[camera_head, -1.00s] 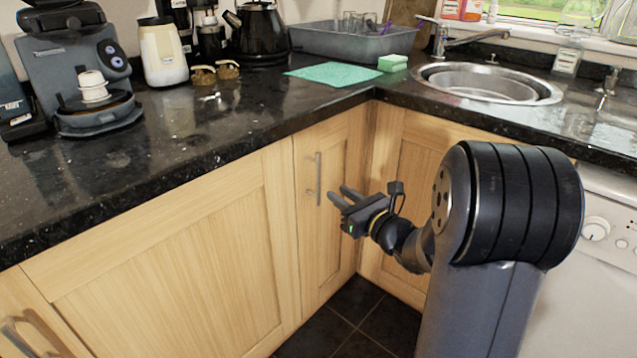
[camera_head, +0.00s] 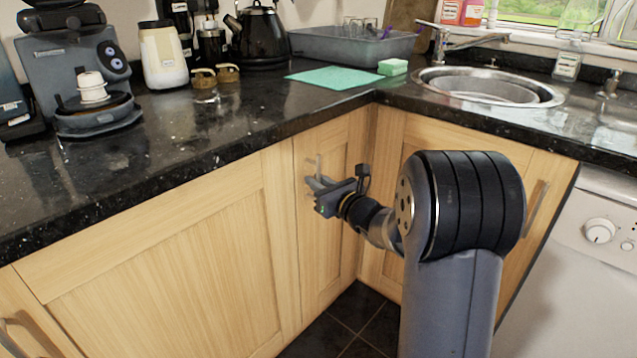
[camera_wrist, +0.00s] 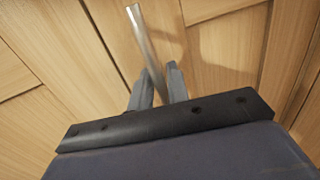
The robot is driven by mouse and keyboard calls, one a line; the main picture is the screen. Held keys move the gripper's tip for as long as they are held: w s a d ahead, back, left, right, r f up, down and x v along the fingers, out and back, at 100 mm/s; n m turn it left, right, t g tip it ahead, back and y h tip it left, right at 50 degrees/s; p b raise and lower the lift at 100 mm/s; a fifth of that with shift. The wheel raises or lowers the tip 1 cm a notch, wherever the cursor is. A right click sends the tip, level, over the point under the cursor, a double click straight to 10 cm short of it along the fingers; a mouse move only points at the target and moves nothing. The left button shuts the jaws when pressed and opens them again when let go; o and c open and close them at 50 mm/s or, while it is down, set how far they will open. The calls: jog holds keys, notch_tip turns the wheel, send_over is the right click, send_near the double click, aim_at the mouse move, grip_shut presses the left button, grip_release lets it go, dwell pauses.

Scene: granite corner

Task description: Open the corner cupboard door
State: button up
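The corner cupboard door (camera_head: 327,245) is a narrow light-wood panel, closed, just left of the inside corner. Its upright metal bar handle (camera_head: 318,163) shows only its upper part in the head view; my gripper hides the rest. My gripper (camera_head: 316,184) is at the handle, pointing at the door. In the wrist view, the handle (camera_wrist: 143,45) runs down between the two fingertips of my gripper (camera_wrist: 160,82). The fingers are apart, one on each side of the bar. I cannot tell whether either finger touches it.
A black granite worktop (camera_head: 200,140) overhangs the doors. A wider cupboard door (camera_head: 175,270) is at left, another door with a handle (camera_head: 537,207) at right, and a white appliance (camera_head: 590,270) beyond it. Dark floor tiles (camera_head: 365,315) lie clear below.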

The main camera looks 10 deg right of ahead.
grip_shut()
